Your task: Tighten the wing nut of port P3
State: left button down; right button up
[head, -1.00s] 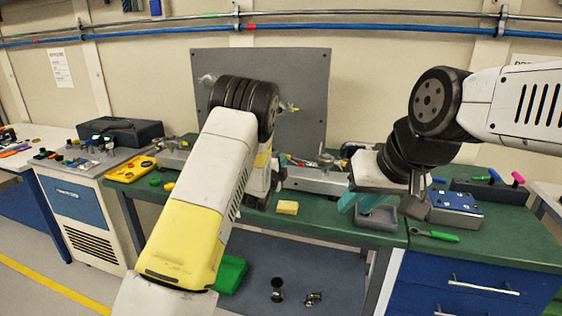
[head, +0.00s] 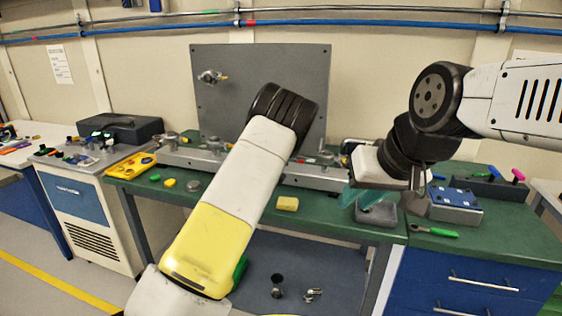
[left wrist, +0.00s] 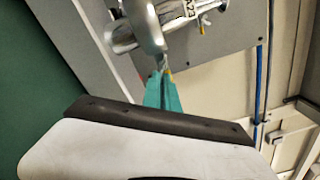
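In the left wrist view, a silver port clamp (left wrist: 148,28) with a rounded arm and a small, partly legible label stands out from the grey panel. My left gripper (left wrist: 163,78) has its teal fingers close together, tips at the lower end of this silver hardware. I cannot tell whether a wing is between them. In the head view, my left wrist hides that gripper and the panel's right port. Another port (head: 211,77) shows at the panel's upper left. My right gripper (head: 362,196) is over the bench, its teal fingers apart, beside a small grey tray (head: 378,215).
A metal rail (head: 310,178) with fittings runs along the green bench (head: 325,218). A yellow block (head: 287,203) lies near the front edge. A blue-topped box (head: 455,198) and a green-handled tool (head: 435,231) are at right. A yellow tray (head: 130,167) is at left.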

pick_arm(q)
jog(key=shift+f, duration=0.15)
dwell(0.3)
jog(key=c, duration=1.9)
grip_release()
jog(key=shift+s, duration=0.1)
jog(key=v, duration=0.7)
jog(key=shift+s, duration=0.3)
jog(key=shift+a, duration=0.1)
